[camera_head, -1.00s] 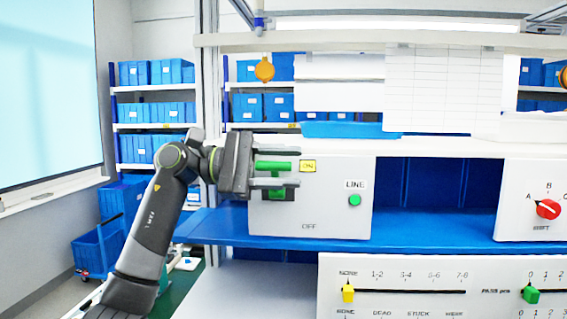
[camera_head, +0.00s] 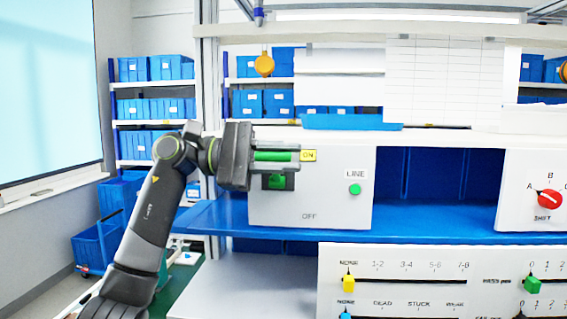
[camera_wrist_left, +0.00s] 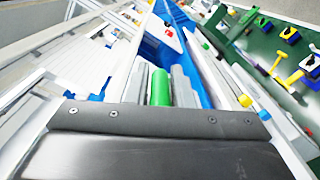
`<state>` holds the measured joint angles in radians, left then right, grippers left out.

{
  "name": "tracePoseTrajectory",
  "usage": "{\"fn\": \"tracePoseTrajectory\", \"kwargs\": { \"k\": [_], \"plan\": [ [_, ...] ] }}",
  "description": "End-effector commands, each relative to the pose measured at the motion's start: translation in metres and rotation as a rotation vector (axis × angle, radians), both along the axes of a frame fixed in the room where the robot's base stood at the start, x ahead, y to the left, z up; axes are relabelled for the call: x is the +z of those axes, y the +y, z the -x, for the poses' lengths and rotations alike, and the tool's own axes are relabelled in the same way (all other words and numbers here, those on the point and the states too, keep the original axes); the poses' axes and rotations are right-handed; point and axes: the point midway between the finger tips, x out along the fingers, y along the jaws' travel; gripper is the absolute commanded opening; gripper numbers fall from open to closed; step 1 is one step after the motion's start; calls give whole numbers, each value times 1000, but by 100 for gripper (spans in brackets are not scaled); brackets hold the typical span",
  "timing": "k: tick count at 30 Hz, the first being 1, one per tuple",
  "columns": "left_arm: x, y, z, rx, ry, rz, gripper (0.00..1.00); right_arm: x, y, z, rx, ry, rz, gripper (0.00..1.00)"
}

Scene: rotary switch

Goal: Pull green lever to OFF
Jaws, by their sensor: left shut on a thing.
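The green lever (camera_head: 272,156) is a horizontal bar on the front of a white switch box (camera_head: 338,209), beside the yellow ON label (camera_head: 308,155). The OFF label (camera_head: 309,216) is lower on the same face. My left gripper (camera_head: 290,156) is shut on the lever, one finger above and one below it. In the left wrist view, the green bar (camera_wrist_left: 160,88) lies between the grey fingers. Part of the lever's mount is hidden behind the lower finger. My right gripper is in neither view.
A green button (camera_head: 355,189) under the LINE label is on the same box. A white box with a red rotary knob (camera_head: 549,199) stands at right on the blue shelf (camera_head: 435,219). A slider panel (camera_head: 430,300) is below. Blue bins fill the racks behind.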

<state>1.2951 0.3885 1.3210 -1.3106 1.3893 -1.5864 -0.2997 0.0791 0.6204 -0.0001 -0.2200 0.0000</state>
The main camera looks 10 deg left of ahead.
Motion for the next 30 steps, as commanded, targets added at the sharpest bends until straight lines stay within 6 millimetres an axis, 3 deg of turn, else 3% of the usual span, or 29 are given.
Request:
{"fn": "tracePoseTrajectory", "kwargs": {
  "k": [3, 12, 21, 30],
  "plan": [
    [-10, 0, 5, 0, -77, 1, 0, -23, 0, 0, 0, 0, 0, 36],
    [-21, 0, 15, 1, -303, 2, 0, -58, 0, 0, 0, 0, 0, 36],
    [-29, 0, 21, 0, -476, 1, 0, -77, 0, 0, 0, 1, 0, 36],
    [-31, 0, 23, 0, -546, 1, 0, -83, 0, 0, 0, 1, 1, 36]
  ]
}}
